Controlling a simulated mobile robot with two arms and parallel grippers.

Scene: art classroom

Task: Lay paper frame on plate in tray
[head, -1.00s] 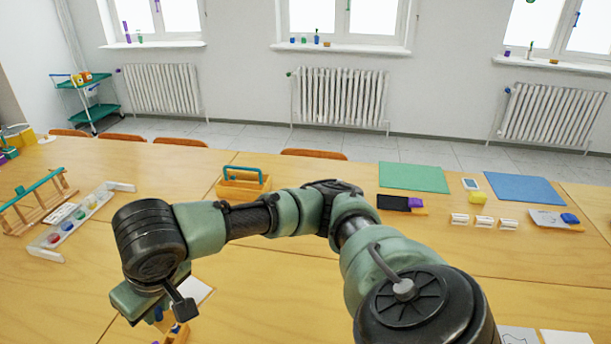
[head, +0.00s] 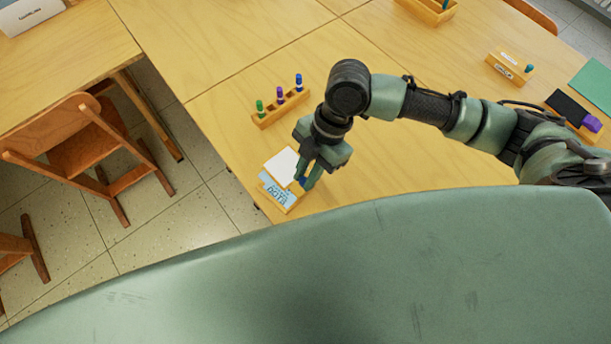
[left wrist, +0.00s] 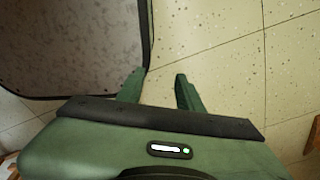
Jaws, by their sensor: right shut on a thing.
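In the head view, a small wooden tray (head: 291,207) lies near the table's front edge. A light blue plate with dark lettering (head: 275,191) shows in it. A white paper sheet (head: 281,163) lies just behind, at the tray's far side; I cannot tell whether it is the paper frame. My left gripper (left wrist: 157,88) shows in the left wrist view, open and empty above the tiled floor.
A wooden holder (head: 268,121) with green, purple and blue pieces stands behind the tray. A wooden box (head: 510,67) and a dark pad (head: 566,106) lie further right. A wooden chair (head: 85,145) stands left of the table. My green body hides the foreground.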

